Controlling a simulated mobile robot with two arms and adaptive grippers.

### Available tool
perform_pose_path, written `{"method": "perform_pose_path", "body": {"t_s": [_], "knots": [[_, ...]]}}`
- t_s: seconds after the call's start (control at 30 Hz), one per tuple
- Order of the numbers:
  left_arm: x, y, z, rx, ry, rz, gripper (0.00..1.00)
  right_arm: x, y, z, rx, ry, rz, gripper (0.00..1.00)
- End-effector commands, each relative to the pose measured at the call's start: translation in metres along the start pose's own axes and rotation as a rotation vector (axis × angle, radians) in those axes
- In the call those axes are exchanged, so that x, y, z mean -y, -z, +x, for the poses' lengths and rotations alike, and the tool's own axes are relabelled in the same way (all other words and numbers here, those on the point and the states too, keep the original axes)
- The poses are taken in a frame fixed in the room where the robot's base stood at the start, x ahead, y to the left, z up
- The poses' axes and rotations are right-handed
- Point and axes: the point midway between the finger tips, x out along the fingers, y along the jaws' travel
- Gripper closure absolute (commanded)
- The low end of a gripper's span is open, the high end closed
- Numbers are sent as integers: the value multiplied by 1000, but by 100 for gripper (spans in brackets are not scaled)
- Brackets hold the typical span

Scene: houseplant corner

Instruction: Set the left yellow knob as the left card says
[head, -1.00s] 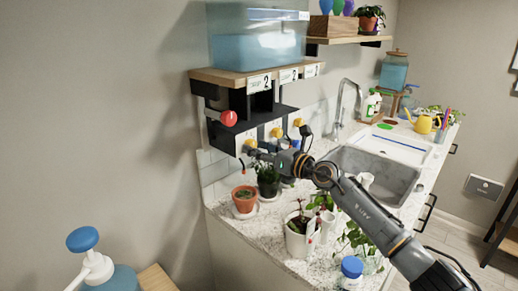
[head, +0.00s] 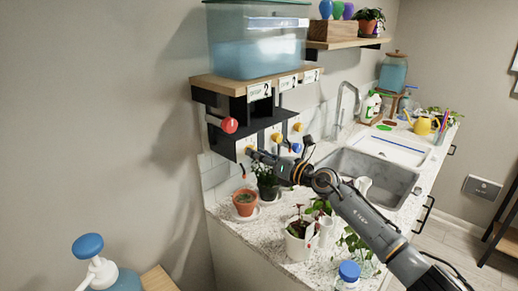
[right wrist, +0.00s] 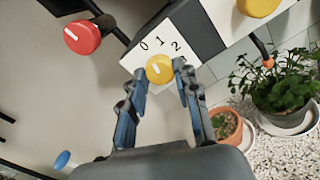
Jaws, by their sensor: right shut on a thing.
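The left yellow knob (right wrist: 159,69) sits on a white plate marked 0, 1 and 2 (right wrist: 162,43). A short white mark shows on its face; it seems to slant toward the 0 side, but I cannot tell exactly. My right gripper (right wrist: 160,75) is shut on this knob, one finger on each side. In the head view my right gripper (head: 252,153) reaches the left end of the panel and mostly hides the knob. The left card (head: 259,90), on the shelf edge above, shows a large 2; its smaller writing is unreadable. My left gripper is not in view.
A red knob (head: 229,125) sticks out at the left, close to the gripper. More yellow knobs (head: 277,138) lie to the right. A water tank (head: 258,45) stands on the shelf above. Potted plants (head: 245,202) stand on the counter below.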

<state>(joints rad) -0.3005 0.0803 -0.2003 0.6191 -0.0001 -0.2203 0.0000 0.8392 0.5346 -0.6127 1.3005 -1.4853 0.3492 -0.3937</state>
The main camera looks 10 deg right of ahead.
Motion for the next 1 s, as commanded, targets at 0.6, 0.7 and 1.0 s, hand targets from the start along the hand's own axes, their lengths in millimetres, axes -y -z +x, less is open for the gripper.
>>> {"method": "perform_pose_path", "body": {"t_s": [0.6,0.7,1.0], "knots": [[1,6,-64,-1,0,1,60,-2,-3,0,18,-1,587,100],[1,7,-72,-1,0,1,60,-1,-2,0,21,-1,682,100],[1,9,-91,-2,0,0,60,-1,-1,0,29,-3,929,100]]}}
